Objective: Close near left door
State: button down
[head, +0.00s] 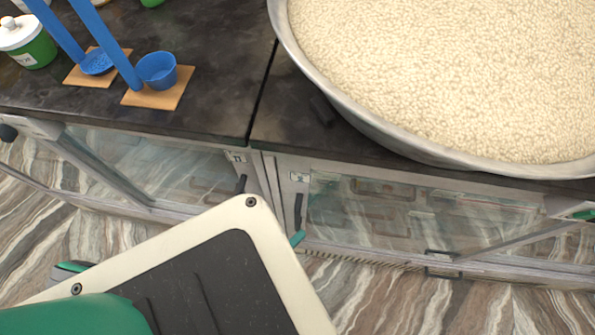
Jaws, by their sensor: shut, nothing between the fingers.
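Below the counter's left part is a glass door (165,172) in a pale metal frame, with a dark upright handle (240,184) near its right end. A slanting frame bar crosses its left part. I cannot tell for sure how far this door stands open. A small teal tip (298,238), which looks like the end of my gripper, shows past the edge of my large pale and black panel. It is just below the dark handle (298,210) of the glass door on the right (375,210); I cannot tell whether they touch. The rest of my gripper is hidden.
The dark stone counter (205,120) carries a big metal bowl (440,155) full of pale grains, overhanging its front edge. Blue ladles (157,70) rest on wooden boards (160,97). A green and white jar (27,42) stands at left. Bare marbled floor (390,300) lies in front.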

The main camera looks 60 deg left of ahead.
jog(key=shift+s+a+f, duration=0.1)
jog(key=shift+s+a, duration=0.2)
jog(key=shift+a, duration=0.15)
jog(key=w+d, duration=0.2)
jog(key=d, duration=0.2)
jog(key=v, duration=0.9)
jog(key=shift+d, duration=0.25)
jog(key=shift+s, duration=0.15)
